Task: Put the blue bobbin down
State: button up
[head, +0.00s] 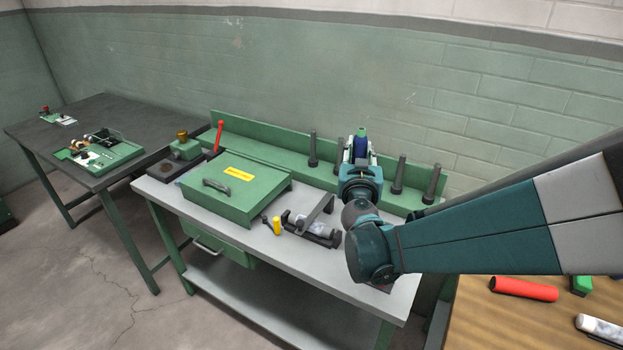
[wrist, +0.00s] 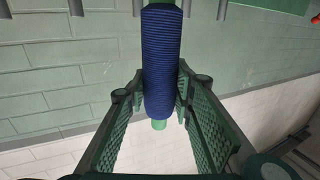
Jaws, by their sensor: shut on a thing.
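My gripper (head: 360,158) is shut on the blue bobbin (wrist: 161,65), a ribbed blue cylinder with green ends. In the wrist view the finger pads (wrist: 162,95) press its sides. In the head view the top of the bobbin (head: 360,142) shows above my gripper, upright, in front of the wall. My gripper is at the row of dark pegs on the green rack, between a peg (head: 340,152) on its left and a peg (head: 399,173) on its right. My wrist hides the bobbin's lower part, so I cannot tell whether a peg is under it.
A green case (head: 236,190), a roller holder (head: 311,226) and a yellow piece (head: 277,226) are on the grey bench (head: 330,270). A red lever (head: 219,134) stands at the back left. A wooden table (head: 500,325) with a red cylinder (head: 524,289) is at right.

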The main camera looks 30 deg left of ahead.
notch_tip(320, 180, down, 9)
jog(key=shift+r, duration=0.1)
dwell(0.3)
jog(key=shift+w, duration=0.1)
dwell(0.3)
notch_tip(320, 180, down, 6)
jog(key=b, duration=0.1)
jog(key=shift+f+b, duration=0.2)
jog(key=shift+b, duration=0.1)
dwell(0.4)
jog(key=shift+f+b, duration=0.5)
jog(key=shift+f, duration=1.35)
jog(key=shift+f, duration=0.15)
jog(key=o, duration=0.9)
